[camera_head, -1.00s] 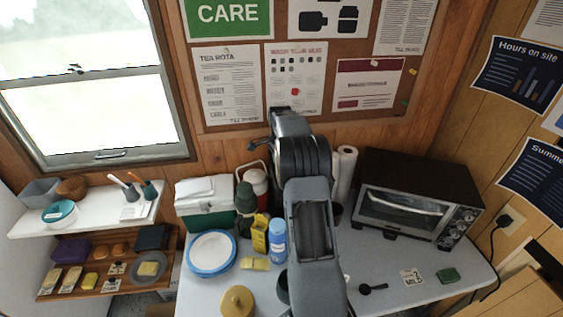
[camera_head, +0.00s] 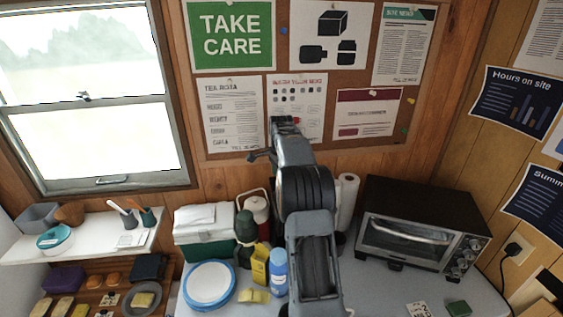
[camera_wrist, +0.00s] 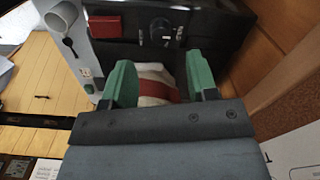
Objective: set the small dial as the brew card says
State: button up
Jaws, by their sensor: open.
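My gripper (camera_wrist: 160,72) is open in the wrist view, its two green fingers apart. A cream thing with a dark red band (camera_wrist: 155,82) shows between and beyond the fingers; I cannot tell if they touch it. Beyond, a dark surface carries a round dark dial-like part (camera_wrist: 163,32) with pale marks. A pale grey body with a round knob-like part (camera_wrist: 60,16) is at upper left. I cannot tell which is the small dial. In the head view my arm hides the gripper.
A toaster oven (camera_head: 412,238) with several knobs stands at the right. Left of my arm are a green cooler (camera_head: 203,236), a dark green flask (camera_head: 245,228), a yellow box (camera_head: 260,265), a blue jar (camera_head: 279,270) and a blue-rimmed plate (camera_head: 209,285). A paper roll (camera_head: 347,200) stands behind.

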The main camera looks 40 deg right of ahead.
notch_tip(320, 180, up, 7)
jog(key=shift+r, duration=0.2)
dwell(0.6)
